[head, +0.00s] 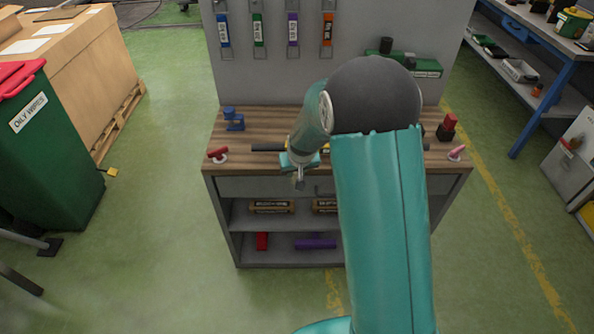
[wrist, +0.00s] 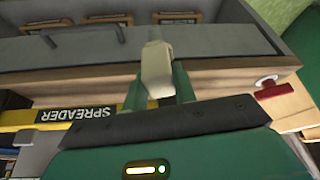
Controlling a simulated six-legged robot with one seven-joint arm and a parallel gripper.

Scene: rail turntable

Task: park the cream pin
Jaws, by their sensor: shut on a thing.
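My gripper (wrist: 160,84) is shut on the cream pin (wrist: 156,62). In the wrist view the pin stands out between the two green fingers, in front of the bench's drawer front. In the head view my gripper (head: 300,170) hangs at the front edge of the wooden bench top (head: 262,118), and a pale end shows below it. My arm hides part of the bench, and a parking place for the pin cannot be made out.
A red-handled piece on a white base (head: 218,154) sits at the bench's left front corner, with a blue clamp (head: 233,119) behind it. A pink piece (head: 457,152) sits at the right corner. A yellow bar marked SPREADER (wrist: 80,113) lies close to my gripper.

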